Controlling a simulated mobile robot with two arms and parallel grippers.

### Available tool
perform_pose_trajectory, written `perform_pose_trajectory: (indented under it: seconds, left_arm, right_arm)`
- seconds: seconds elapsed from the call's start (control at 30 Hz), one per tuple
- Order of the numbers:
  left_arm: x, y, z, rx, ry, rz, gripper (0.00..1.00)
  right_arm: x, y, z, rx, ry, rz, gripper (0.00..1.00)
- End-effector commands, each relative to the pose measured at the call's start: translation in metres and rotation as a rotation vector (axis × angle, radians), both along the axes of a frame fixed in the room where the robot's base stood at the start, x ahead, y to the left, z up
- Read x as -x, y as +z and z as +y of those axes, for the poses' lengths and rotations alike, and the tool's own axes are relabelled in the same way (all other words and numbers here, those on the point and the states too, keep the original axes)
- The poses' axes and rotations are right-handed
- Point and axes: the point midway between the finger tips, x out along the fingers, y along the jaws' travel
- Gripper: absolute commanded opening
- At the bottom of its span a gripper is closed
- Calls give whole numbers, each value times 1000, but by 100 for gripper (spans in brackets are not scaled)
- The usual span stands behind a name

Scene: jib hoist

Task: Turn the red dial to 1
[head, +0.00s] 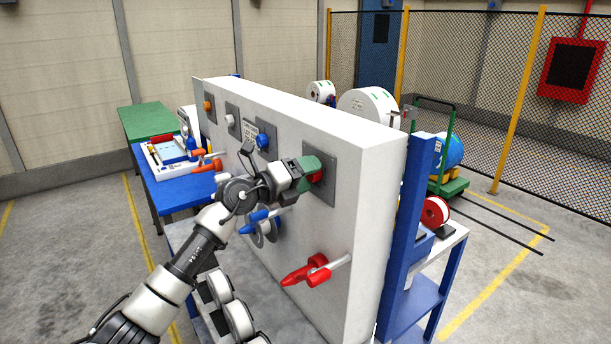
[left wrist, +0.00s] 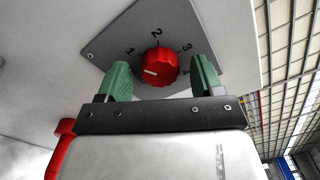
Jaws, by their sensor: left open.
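The red dial (left wrist: 159,67) sits on a grey plate (left wrist: 110,42) on the white panel. The numbers 1, 2 and 3 show around it, with another mark at the right partly hidden. Its white pointer line points left and slightly down, below the 1. My left gripper (left wrist: 162,80) is open, with one green finger on each side of the dial and a visible gap to each. In the head view the gripper (head: 311,170) covers most of the red dial (head: 317,177). My right gripper is not in view.
Blue (head: 264,140), white (head: 229,120) and orange (head: 208,105) knobs sit farther along the panel (head: 371,190). A red lever (head: 315,272) sticks out below the red dial, and a blue lever (head: 258,218) to its left. A blue table (head: 182,193) stands beyond.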

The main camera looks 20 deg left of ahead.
Motion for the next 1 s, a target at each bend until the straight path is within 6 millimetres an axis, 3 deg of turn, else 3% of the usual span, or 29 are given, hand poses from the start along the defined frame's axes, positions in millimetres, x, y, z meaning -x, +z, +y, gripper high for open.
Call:
perform_pose_trajectory:
  seconds: [0.17,0.6,1.0]
  left_arm:
    - [14,-4,12,-3,2,-1,67]
    - [76,-4,61,-1,1,0,67]
    - [85,0,67,0,0,1,67]
  right_arm:
    - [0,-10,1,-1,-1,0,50]
    - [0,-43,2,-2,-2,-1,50]
    - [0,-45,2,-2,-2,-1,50]
